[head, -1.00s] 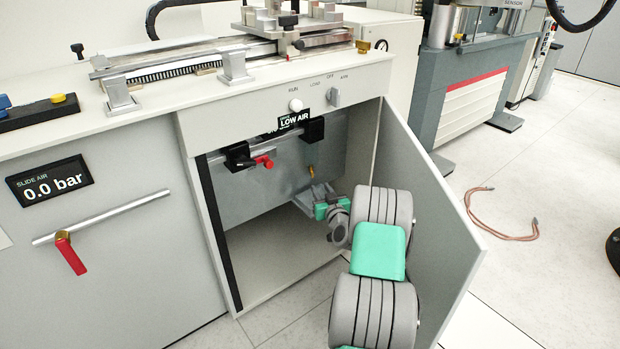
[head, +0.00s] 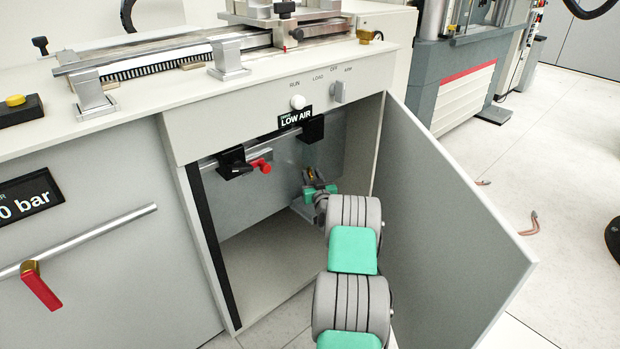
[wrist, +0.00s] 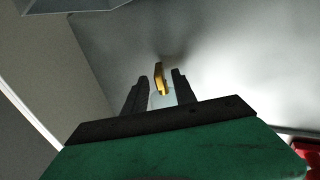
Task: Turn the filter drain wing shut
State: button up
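The filter drain wing (wrist: 160,78) is a small brass tab in the wrist view, seen roughly edge-on. It also shows in the head view as a small brass spot (head: 310,174) inside the open cabinet, partly hidden by my gripper. My gripper (wrist: 159,76) is open. Its two dark fingers stand on either side of the wing with a gap on each side, and nothing is held. A pale translucent bowl (wrist: 160,101) shows below the wing between the fingers. In the head view my gripper (head: 311,182) is small, and its fingers are hard to make out.
The cabinet door (head: 450,220) stands open to the right of my arm. A red valve handle (head: 261,164) is on the pipe left of my gripper, under the LOW AIR display (head: 295,117). Another red lever (head: 41,287) is on the left front panel. The cabinet's lower space is clear.

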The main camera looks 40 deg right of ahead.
jog(key=shift+w, duration=0.2)
grip_shut()
dwell(0.4)
